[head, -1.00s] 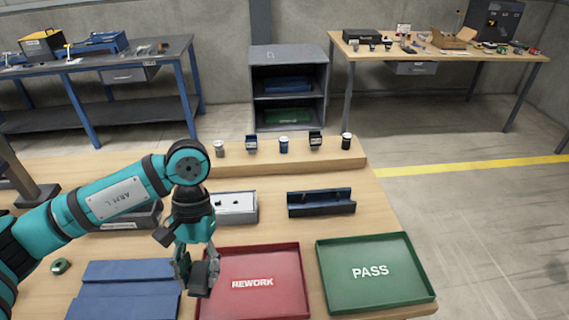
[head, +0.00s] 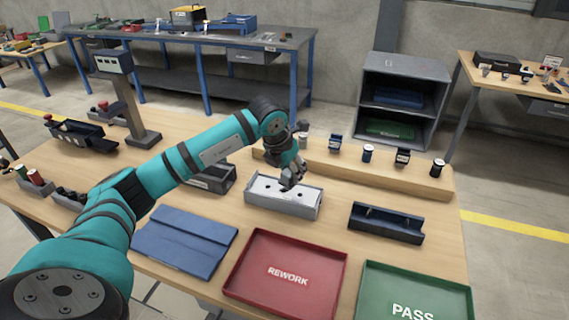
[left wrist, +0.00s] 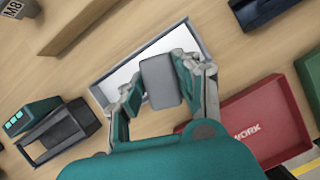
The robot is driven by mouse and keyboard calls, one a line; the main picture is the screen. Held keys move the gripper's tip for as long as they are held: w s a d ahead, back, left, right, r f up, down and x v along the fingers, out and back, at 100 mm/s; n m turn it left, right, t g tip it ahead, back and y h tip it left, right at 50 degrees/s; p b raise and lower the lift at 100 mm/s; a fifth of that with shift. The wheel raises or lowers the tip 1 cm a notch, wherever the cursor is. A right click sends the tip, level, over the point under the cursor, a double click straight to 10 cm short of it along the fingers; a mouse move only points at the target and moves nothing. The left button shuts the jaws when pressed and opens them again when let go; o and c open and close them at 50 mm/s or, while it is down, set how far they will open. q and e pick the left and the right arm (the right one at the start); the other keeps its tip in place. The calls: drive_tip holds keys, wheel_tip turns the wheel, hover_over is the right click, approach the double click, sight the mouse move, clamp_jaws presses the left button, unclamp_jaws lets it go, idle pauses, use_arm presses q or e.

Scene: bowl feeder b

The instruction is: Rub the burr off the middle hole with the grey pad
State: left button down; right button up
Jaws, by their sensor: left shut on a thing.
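The light grey block with holes in its top (head: 270,198) lies on the wooden table. My left gripper (head: 291,181) points down over the middle of the block. In the left wrist view its fingers (left wrist: 160,92) are shut on the grey pad (left wrist: 159,80), which covers part of the block (left wrist: 183,40). I cannot tell whether the pad touches the block. My right gripper is not in view.
A red REWORK tray (head: 248,284) and a green PASS tray (head: 373,285) lie in front. A dark blue fixture (head: 386,224) stands to the right. A blue mat (head: 185,241) lies front left. A wooden ledge with several small items (head: 340,170) runs behind.

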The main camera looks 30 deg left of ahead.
use_arm(q)
drive_tip(key=a+n, duration=0.1)
drive_tip(key=w+a+n+y, duration=0.1)
drive_tip(key=a+n, duration=0.1)
drive_tip(key=n, duration=0.1)
drive_tip(key=shift+w+a+r+y, duration=0.1)
drive_tip(key=shift+w+r+y, duration=0.05)
drive_tip(key=shift+w+y, duration=0.15)
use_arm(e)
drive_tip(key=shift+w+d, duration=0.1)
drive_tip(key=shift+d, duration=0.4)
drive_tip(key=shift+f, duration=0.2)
